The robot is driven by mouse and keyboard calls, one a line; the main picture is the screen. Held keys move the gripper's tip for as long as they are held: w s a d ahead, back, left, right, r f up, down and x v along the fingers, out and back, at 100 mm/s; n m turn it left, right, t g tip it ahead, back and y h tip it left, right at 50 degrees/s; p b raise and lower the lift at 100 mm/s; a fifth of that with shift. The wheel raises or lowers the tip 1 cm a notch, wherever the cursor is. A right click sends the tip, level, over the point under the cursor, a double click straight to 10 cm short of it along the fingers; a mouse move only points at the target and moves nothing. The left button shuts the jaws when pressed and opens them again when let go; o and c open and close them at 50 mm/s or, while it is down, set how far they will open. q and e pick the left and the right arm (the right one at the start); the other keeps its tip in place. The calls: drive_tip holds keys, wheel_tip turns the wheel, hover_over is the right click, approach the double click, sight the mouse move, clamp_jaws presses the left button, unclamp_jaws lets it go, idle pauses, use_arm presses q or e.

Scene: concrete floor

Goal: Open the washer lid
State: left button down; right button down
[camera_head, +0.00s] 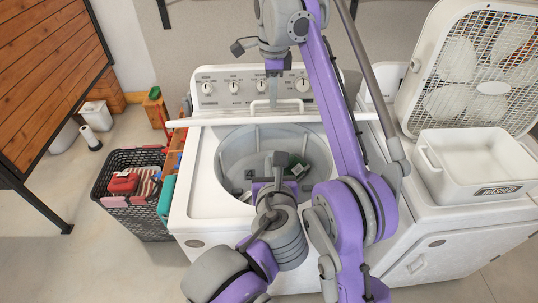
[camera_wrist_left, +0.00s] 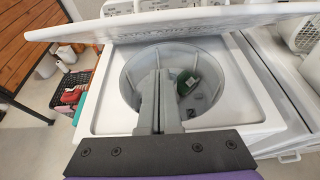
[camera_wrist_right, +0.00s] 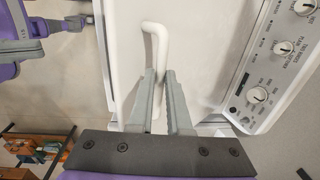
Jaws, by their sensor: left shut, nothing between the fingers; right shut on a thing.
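The white washer lid (camera_head: 215,121) is raised above the tub opening and shows almost edge-on in the head view. It spans the top of the left wrist view (camera_wrist_left: 150,28). Its white bar handle (camera_head: 262,105) also shows in the right wrist view (camera_wrist_right: 158,38). My right gripper (camera_head: 272,88) is shut on the handle, which runs between its fingertips (camera_wrist_right: 160,76). The washer (camera_head: 205,190) stands with its round tub (camera_head: 235,165) uncovered. My left gripper (camera_head: 280,158) is shut and empty in front of the tub opening; it also shows in the left wrist view (camera_wrist_left: 160,75).
The control panel (camera_head: 230,90) with several knobs is behind the lid. A green item (camera_wrist_left: 187,82) lies in the tub. A black basket (camera_head: 130,190) stands at left. A white bin (camera_head: 475,165) and a box fan (camera_head: 465,65) are on the right-hand machine.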

drive_tip(key=shift+w+f, duration=0.2)
drive_tip(key=shift+w, duration=0.1)
use_arm(q)
drive_tip(key=w, duration=1)
drive_tip(key=shift+r, duration=0.1)
